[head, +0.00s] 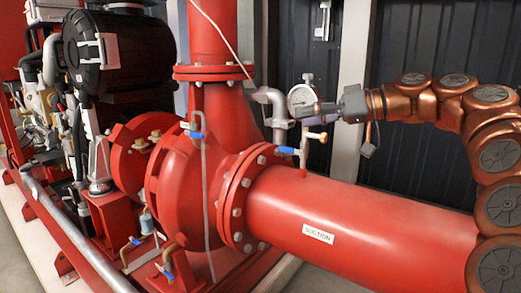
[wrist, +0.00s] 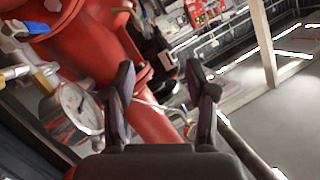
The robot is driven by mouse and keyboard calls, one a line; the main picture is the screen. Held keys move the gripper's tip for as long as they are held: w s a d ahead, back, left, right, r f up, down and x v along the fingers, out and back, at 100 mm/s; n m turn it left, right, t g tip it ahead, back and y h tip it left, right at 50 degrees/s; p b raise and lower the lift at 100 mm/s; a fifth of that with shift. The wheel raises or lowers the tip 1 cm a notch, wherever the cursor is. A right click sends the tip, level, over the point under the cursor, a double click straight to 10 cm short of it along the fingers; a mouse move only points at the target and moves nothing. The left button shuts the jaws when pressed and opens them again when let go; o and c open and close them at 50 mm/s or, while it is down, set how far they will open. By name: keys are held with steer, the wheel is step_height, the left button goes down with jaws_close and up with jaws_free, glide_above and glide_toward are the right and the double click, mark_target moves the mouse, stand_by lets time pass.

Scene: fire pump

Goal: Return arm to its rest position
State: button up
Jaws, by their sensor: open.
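My copper-coloured arm (head: 440,100) reaches in from the right of the head view, above the red suction pipe. My gripper (head: 318,110) points left at its end, beside a round pressure gauge (head: 301,96). In the wrist view the two dark fingers of my gripper (wrist: 163,92) stand apart with nothing between them. The gauge also shows in the wrist view (wrist: 77,106), left of the fingers and apart from them. In the head view the gripper's tip overlaps the gauge, and the depth between them is hard to tell.
The red suction pipe (head: 370,215) runs below my arm. The red pump casing (head: 185,185) and a blue-handled valve (head: 287,150) are to the left. A dark panelled wall (head: 430,45) stands behind. Open floor (wrist: 275,115) shows at right in the wrist view.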

steer(key=s+a+f+m+g+h+p, duration=0.1)
steer(key=s+a+m+g+h+p, duration=0.2)
steer(key=s+p, duration=0.5)
steer(key=s+a+f+g+h+p, duration=0.1)
steer(key=s+a+f+h+p, duration=0.25)
steer(key=s, duration=0.55)
steer(key=s+d+f+m+g+h+p, duration=0.1)
steer(key=s+d+m+h+p, duration=0.1)
steer(key=s+d+p, duration=0.2)
steer(key=s+d+f+m+h+p, duration=0.1)
steer(key=s+d+p, duration=0.4)
steer(key=s, duration=0.6)
steer(key=s+d+f+m+g+h+p, duration=0.1)
steer(key=s+d+f+m+h+p, duration=0.1)
steer(key=s, duration=0.5)
steer(key=d+f+h+p, duration=0.1)
steer(key=d+h+p, duration=0.1)
steer(key=d+p, duration=0.1)
steer(key=shift+s+m+g+h+p, duration=0.3)
steer(key=shift+s+h+p, duration=0.05)
steer(key=shift+p, duration=0.05)
steer(key=shift+a, duration=0.1)
steer(key=shift+s+r, duration=0.15)
steer(key=shift+s, duration=0.1)
